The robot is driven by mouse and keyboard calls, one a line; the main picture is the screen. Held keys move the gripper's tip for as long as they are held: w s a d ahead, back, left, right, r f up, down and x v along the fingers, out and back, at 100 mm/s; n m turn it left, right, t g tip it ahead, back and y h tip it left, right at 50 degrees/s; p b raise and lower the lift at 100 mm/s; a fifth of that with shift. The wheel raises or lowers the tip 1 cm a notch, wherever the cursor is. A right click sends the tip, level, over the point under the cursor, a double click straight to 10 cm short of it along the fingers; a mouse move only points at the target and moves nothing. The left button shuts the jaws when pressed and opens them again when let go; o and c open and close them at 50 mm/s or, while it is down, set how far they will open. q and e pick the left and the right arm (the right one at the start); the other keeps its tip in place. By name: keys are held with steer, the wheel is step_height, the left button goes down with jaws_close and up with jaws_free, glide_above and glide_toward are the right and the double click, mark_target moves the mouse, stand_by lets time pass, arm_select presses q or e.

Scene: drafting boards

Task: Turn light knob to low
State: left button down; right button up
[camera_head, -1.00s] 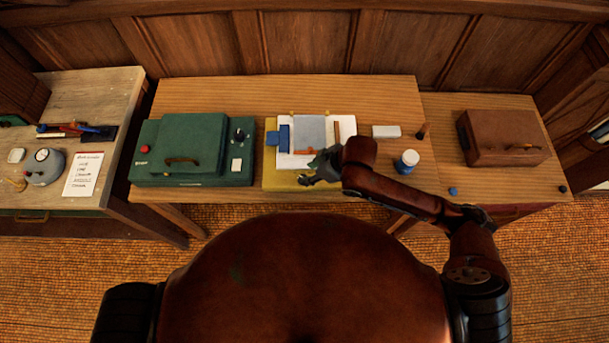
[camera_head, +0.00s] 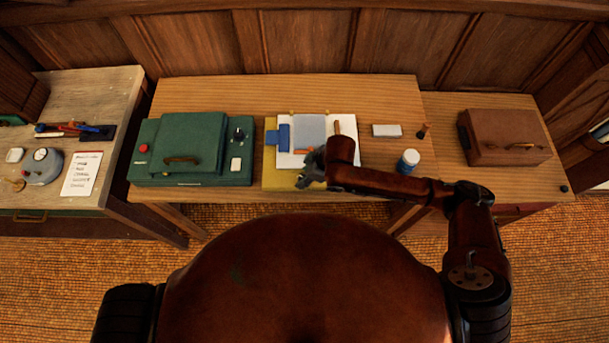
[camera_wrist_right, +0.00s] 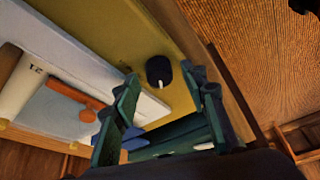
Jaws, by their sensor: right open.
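A round black knob (camera_wrist_right: 159,72) with a white pointer mark sits on a yellow board (camera_wrist_right: 175,98) in the right wrist view. Its pointer faces the bottom of that picture. My right gripper (camera_wrist_right: 162,80) is open, with the knob appearing between its fingertips; I cannot tell whether they touch it. In the head view my right gripper (camera_head: 305,175) is over the front of the yellow board (camera_head: 275,178) and hides this knob. Another black knob (camera_head: 239,135) is on the green box (camera_head: 190,148) to the left. My left gripper is out of view.
White paper with a grey sheet (camera_head: 310,130) and blue piece (camera_head: 284,137) lies on the board. A note (camera_head: 82,174) lies on the left table.

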jaws_close()
steer(key=shift+r+m+p, duration=0.1)
steer(key=shift+m+p, duration=0.2)
steer(key=shift+p, duration=0.35)
steer(key=m+p, duration=0.2)
steer(key=p, duration=0.2)
steer(key=m+t+h+p, duration=0.1)
steer(key=m+p, duration=0.2)
steer(key=p, duration=0.1)
steer(key=m+t+h+p, duration=0.1)
steer(key=m+p, duration=0.2)
steer(key=p, duration=0.2)
steer(key=shift+s+a, duration=0.25)
steer(key=shift+a+m+t+h+p, duration=0.1)
steer(key=shift+m+t+h+p, duration=0.45)
steer(key=shift+m+p, duration=0.95)
steer(key=shift+m, duration=0.3)
jaws_free()
